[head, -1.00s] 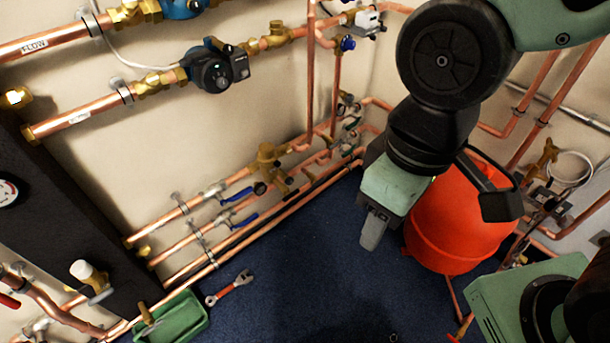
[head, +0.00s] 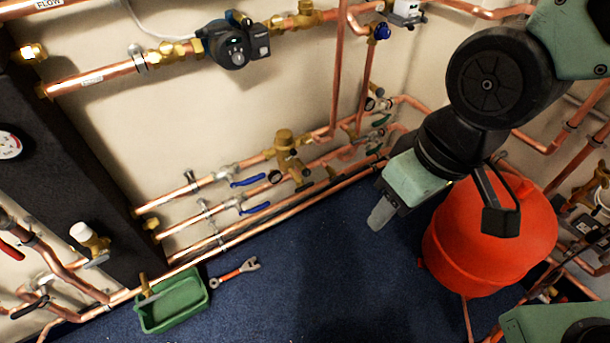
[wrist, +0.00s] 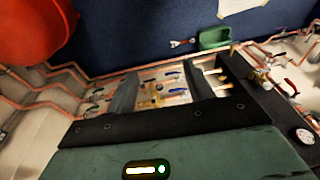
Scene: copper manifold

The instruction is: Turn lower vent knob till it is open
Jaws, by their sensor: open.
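My gripper (head: 382,212) hangs in the air above the blue floor in the head view, left of the red vessel. In the wrist view its two dark fingers stand wide apart, with nothing between their tips (wrist: 160,80). Beyond them lie the low copper pipes. I cannot tell for sure which fitting is the lower vent knob. Small fittings sit low in the corner, including a dark round one (head: 371,103). A white-capped brass valve (head: 82,234) stands at lower left. A brass fitting (head: 146,284) rises by the green tray. My gripper touches none of these.
The red vessel (head: 488,245) stands on the floor at right. The green tray (head: 180,317) and a wrench (head: 236,272) lie on the floor at left. Blue-levered valves (head: 247,181) line the wall pipes. A pump (head: 232,47) sits higher. The middle floor is clear.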

